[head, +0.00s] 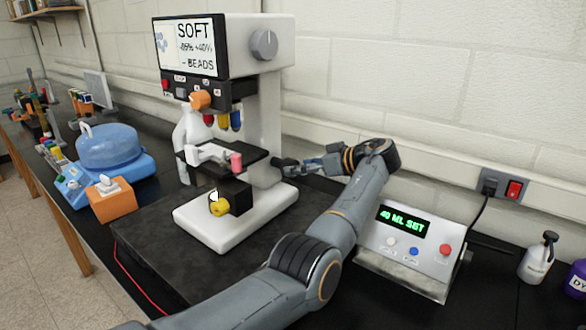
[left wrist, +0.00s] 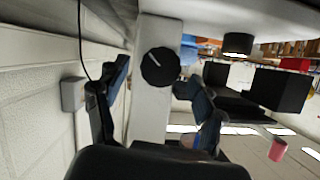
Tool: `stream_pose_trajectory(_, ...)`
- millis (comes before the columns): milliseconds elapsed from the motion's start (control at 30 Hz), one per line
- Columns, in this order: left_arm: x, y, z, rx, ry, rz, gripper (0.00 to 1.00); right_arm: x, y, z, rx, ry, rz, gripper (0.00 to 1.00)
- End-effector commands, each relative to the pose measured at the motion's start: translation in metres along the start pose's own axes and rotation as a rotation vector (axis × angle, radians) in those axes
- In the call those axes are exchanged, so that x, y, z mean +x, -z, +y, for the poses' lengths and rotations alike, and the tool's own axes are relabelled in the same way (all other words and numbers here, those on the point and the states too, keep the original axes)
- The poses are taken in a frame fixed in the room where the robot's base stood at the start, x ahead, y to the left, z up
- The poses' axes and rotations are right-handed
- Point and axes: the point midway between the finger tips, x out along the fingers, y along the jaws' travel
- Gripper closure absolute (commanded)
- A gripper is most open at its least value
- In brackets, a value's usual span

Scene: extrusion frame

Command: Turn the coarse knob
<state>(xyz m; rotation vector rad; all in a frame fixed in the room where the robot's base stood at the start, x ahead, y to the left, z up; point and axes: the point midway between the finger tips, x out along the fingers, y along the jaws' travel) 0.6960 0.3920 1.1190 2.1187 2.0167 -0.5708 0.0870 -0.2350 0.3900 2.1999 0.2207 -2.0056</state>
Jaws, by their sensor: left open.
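The white microscope-like instrument (head: 264,105) stands on the dark bench. In the left wrist view a round dark knob (left wrist: 160,67) with a white pointer line sits on the instrument's white column (left wrist: 152,110). In the head view I cannot make this knob out clearly behind my gripper. My left gripper (head: 287,166) is beside the column, pointing left at it. Its fingers are open, and in the left wrist view (left wrist: 155,105) the knob shows between them, apparently not touched. Another knob, grey (head: 264,44), is on the side of the instrument's head. My right gripper is out of view.
The stage (head: 250,158) carries a pink cylinder (head: 236,161). A yellow knob (head: 219,206) is at the front. A control box (head: 405,250) reading "40 ML SET" stands behind my arm, against the wall. A blue-lidded device (head: 108,148) and orange box (head: 111,203) are at left.

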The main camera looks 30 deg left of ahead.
Motion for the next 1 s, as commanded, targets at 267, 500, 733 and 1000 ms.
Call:
stream_pose_trajectory(267, -0.034, 0.000, 0.000, 0.000, 0.001, 0.000, 0.31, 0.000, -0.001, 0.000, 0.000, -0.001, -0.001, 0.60)
stream_pose_trajectory(500, -0.037, 0.000, 0.000, 0.000, 0.001, 0.000, 0.31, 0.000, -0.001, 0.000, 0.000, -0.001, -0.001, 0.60)
stream_pose_trajectory(733, -0.036, 0.000, 0.000, 0.000, 0.001, 0.001, 0.31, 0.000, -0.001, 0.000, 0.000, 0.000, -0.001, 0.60)
stream_pose_trajectory(1000, -0.036, 0.000, 0.000, 0.000, 0.001, 0.001, 0.31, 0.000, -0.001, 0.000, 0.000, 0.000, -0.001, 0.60)
